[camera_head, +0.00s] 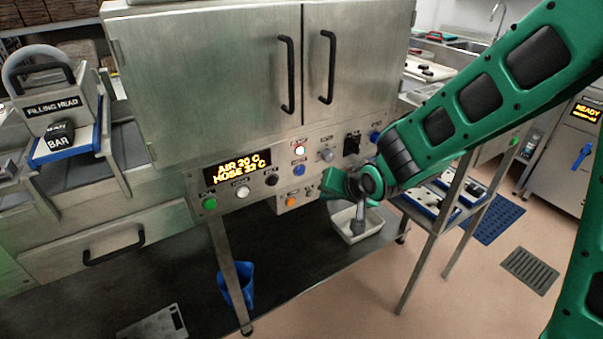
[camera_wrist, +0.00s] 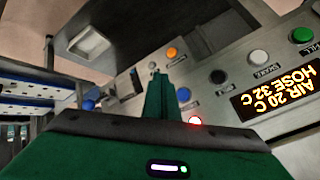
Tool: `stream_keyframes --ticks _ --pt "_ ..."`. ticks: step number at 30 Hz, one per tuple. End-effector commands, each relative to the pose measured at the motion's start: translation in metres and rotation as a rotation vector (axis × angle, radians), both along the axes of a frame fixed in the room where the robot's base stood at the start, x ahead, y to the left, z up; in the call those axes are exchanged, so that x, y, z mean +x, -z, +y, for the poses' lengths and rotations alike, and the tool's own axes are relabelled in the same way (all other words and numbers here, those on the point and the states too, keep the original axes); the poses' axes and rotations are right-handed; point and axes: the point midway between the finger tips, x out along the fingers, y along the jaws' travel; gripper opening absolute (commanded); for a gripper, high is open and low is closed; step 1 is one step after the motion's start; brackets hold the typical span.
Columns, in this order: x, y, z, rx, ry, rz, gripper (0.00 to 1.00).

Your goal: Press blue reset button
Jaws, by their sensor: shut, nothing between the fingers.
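A round blue button (camera_head: 299,169) sits on the sloped steel control panel (camera_head: 232,208), just below a lit red lamp (camera_head: 300,150). It also shows in the wrist view (camera_wrist: 184,94), right of my green gripper body. A second blue control (camera_head: 375,135) is at the panel's right end, and it also shows in the wrist view (camera_wrist: 88,105). The labels are too small to read, so I cannot tell which is reset.
The panel also bears a green button (camera_head: 210,204), white, black and orange (camera_head: 292,201) buttons, and a display (camera_head: 237,168) with air and hose temperatures. A white tray (camera_head: 345,222) lies below my gripper. A steel-legged table (camera_head: 440,222) stands to the right. Cabinet handles (camera_head: 287,75) are above.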

Motion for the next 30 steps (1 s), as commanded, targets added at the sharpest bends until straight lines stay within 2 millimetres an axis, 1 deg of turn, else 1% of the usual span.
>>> stream_keyframes --ticks 5,21,25,30 --pt "0.008 0.0 0.006 -0.001 -0.001 0.0 0.0" --pt "0.061 0.0 0.041 -0.001 0.001 0.0 0.0" --pt "0.068 0.0 0.046 0.0 0.0 0.0 0.0" --pt "0.072 0.0 0.049 -0.001 0.001 0.0 0.0"
